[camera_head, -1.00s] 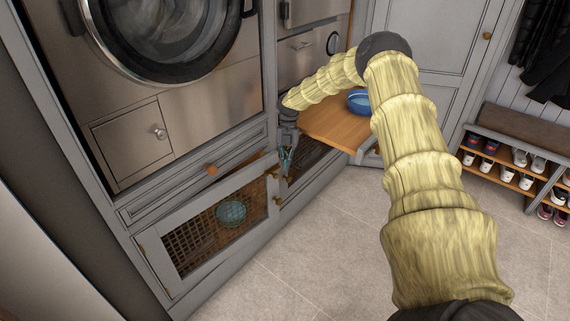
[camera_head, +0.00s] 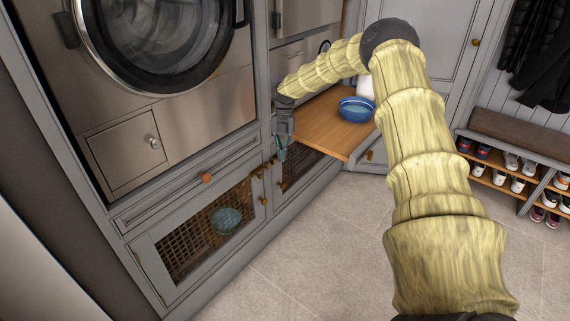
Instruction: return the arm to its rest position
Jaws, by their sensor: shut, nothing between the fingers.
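My arm, in a ribbed yellow cover, rises from the bottom right, bends at a dark elbow and reaches left to my gripper (camera_head: 281,154). My gripper points down in front of the cabinet, just left of the pull-out wooden shelf and near the knobs of the lower doors. Its fingers are small here; they look shut with nothing held. The mesh-fronted lower door (camera_head: 207,232) looks closed or nearly so. A teal bowl (camera_head: 226,220) shows behind its mesh.
A blue bowl (camera_head: 357,110) stands on the pull-out wooden shelf (camera_head: 325,131), with a white item behind it. A washing machine (camera_head: 160,45) is above the mesh door. A shoe bench (camera_head: 520,140) stands at the right. The tiled floor (camera_head: 320,235) in the middle is clear.

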